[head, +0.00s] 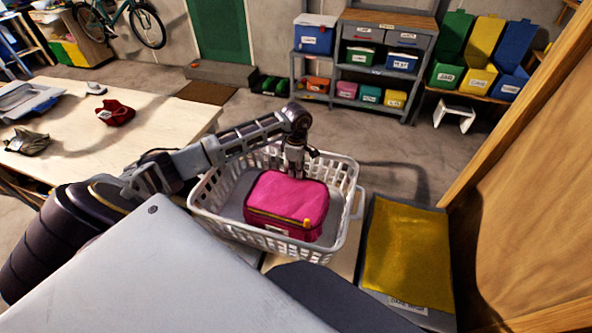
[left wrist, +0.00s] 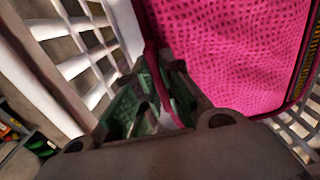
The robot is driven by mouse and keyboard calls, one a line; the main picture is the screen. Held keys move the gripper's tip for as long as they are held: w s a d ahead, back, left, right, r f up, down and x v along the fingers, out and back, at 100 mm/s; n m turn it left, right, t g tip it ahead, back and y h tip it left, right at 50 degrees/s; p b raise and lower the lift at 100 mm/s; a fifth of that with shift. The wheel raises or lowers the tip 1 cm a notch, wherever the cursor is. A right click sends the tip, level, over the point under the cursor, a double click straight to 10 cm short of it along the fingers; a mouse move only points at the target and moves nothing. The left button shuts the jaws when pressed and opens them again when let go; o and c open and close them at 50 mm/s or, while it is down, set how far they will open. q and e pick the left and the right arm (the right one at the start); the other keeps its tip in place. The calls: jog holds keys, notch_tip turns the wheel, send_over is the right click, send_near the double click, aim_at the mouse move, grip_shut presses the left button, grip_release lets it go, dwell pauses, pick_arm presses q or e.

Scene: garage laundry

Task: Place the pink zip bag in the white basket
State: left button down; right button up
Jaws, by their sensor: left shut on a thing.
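The pink zip bag (head: 287,203) has dark trim and a yellow zip. It shows inside the white basket (head: 351,210), within its walls, in the head view. Whether it rests on the basket floor I cannot tell. My left gripper (head: 297,170) reaches down over the basket and is shut on the bag's far edge. In the left wrist view the pink fabric (left wrist: 235,50) fills the upper right, and my left gripper's fingers (left wrist: 160,95) pinch its edge. The basket's slatted wall (left wrist: 85,45) is close beside them. My right gripper is not in view.
A yellow cloth (head: 408,255) lies right of the basket, near a wooden panel (head: 540,180). A table (head: 150,118) at left bears a red cap (head: 116,112) and a grey cloth (head: 27,141). Shelves with bins (head: 385,60) stand at the back. Floor beyond the basket is clear.

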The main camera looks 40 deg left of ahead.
pick_arm(q)
jog(key=c, duration=1.5)
grip_release()
jog(key=shift+c, duration=0.2)
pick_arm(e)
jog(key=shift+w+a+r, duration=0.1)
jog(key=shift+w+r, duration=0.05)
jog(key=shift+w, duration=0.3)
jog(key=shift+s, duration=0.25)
pick_arm(q)
jog(key=shift+r, duration=0.65)
notch_tip(320, 180, up, 9)
jog(key=shift+w+r, duration=0.1)
jog(key=shift+w, duration=0.05)
jog(key=shift+r, duration=0.8)
